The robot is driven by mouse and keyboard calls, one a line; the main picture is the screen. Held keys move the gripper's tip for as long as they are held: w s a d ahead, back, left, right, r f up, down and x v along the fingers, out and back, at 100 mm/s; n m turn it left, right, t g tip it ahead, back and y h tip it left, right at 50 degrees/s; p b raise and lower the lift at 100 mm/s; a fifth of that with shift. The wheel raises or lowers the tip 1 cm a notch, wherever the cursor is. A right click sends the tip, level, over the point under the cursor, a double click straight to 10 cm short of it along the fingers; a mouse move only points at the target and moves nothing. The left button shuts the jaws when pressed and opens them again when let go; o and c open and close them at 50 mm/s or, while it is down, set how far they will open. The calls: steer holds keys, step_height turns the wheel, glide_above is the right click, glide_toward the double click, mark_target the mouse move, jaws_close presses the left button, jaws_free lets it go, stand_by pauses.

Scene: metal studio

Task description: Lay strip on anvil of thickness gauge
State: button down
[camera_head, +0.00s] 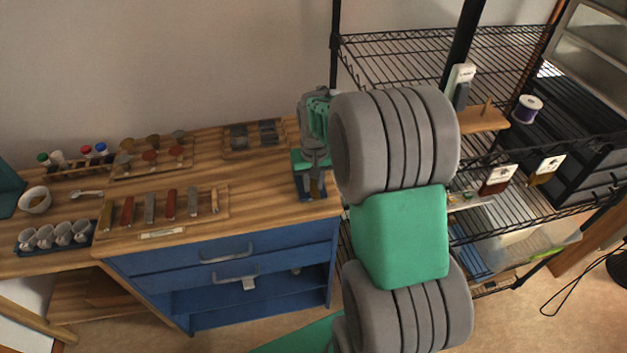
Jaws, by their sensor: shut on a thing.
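My gripper (313,180) points down over the right end of the wooden bench, small and partly behind my arm. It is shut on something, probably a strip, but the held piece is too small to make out. A dark blue piece (301,188) shows around the fingertips at the bench top; it may be the base of the thickness gauge. I cannot tell the anvil apart, nor whether the held piece touches it. Several coloured strips (150,208) lie side by side on a wooden rack (222,203) on the bench, left of my gripper.
Behind the rack are a board with brown and grey pieces (149,155) and a tray of dark pieces (253,136). Cups (63,234), a white bowl (34,200) and coloured-cap bottles (101,149) stand left. A wire shelf (410,45) with a purple spool (527,108) stands right.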

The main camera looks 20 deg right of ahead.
mark_target(314, 191)
steer(key=shift+f, duration=0.1)
steer(key=c, duration=1.2)
jaws_free()
steer(key=shift+c, duration=0.2)
step_height(314, 191, up, 11)
steer(key=s+b, duration=0.1)
steer(key=s+a+n+t, duration=0.2)
steer(key=s+a, duration=0.8)
steer(key=s, duration=0.5)
steer(key=shift+a+r, duration=0.2)
steer(key=shift+s+a+f+n, duration=0.1)
steer(key=shift+f+n, duration=0.1)
steer(key=shift+n, duration=0.1)
